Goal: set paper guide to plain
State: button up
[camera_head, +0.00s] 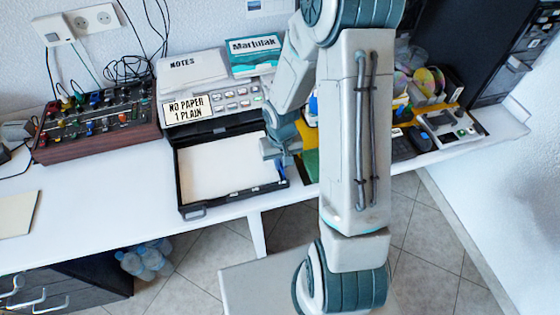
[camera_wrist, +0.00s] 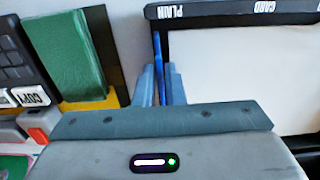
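The open paper tray (camera_head: 196,212) holds a white sheet; its black rim (camera_wrist: 225,18) bears upside-down labels PLAIN (camera_wrist: 180,12) and CARD (camera_wrist: 265,5) in the wrist view. The thin blue paper guide (camera_wrist: 157,48) stands along the tray's side wall, a little left of PLAIN there. My gripper (camera_wrist: 160,84) has its two blue-grey fingers close together, one on each side of the guide, and appears shut on it. In the head view my gripper (camera_head: 280,162) is at the tray's right side, where the guide is mostly hidden.
The printer's display (camera_head: 187,108) reads NO PAPER 1 PLAIN. A green block (camera_wrist: 70,55) and a black keypad (camera_wrist: 18,70) lie left of the fingers in the wrist view. A mixer-like box (camera_head: 95,122) stands left of the printer. Discs (camera_head: 428,82) stand to the right.

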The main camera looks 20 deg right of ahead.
jog(key=shift+a, duration=0.1)
grip_shut()
jog(key=shift+a+f+b, duration=0.1)
jog(key=shift+a+b, duration=0.15)
jog(key=shift+b, duration=0.1)
jog(key=shift+a, duration=0.35)
jog(key=o, duration=0.6)
grip_release()
jog(key=shift+c, duration=0.2)
jog(key=shift+r, duration=0.2)
